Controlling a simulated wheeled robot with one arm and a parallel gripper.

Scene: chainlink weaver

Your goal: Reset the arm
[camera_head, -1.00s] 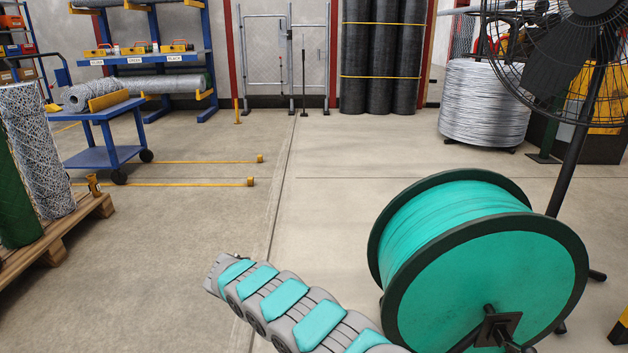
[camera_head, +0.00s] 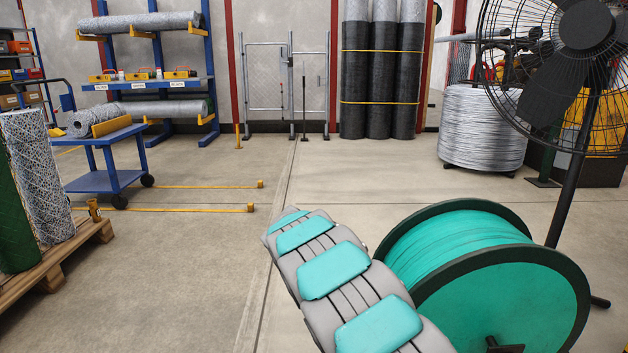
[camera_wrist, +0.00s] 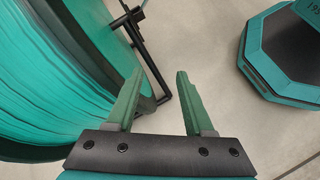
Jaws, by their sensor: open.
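My gripper (camera_wrist: 160,76) shows in the wrist view with its two green fingers apart and nothing between them. It points down toward bare floor beside a large teal cable spool (camera_wrist: 40,75) with dark green flanges. I cannot tell whether any part of it touches the spool. In the head view my grey and teal arm reaches up from the bottom edge, in front of the spool (camera_head: 500,300). The gripper itself is hidden in that view.
A black pedestal fan (camera_head: 568,150) stands behind the spool at the right, near a silver wire coil (camera_head: 482,130). A wooden pallet (camera_head: 60,262) with mesh rolls and a blue cart (camera_head: 100,182) are at the left. The middle floor is clear.

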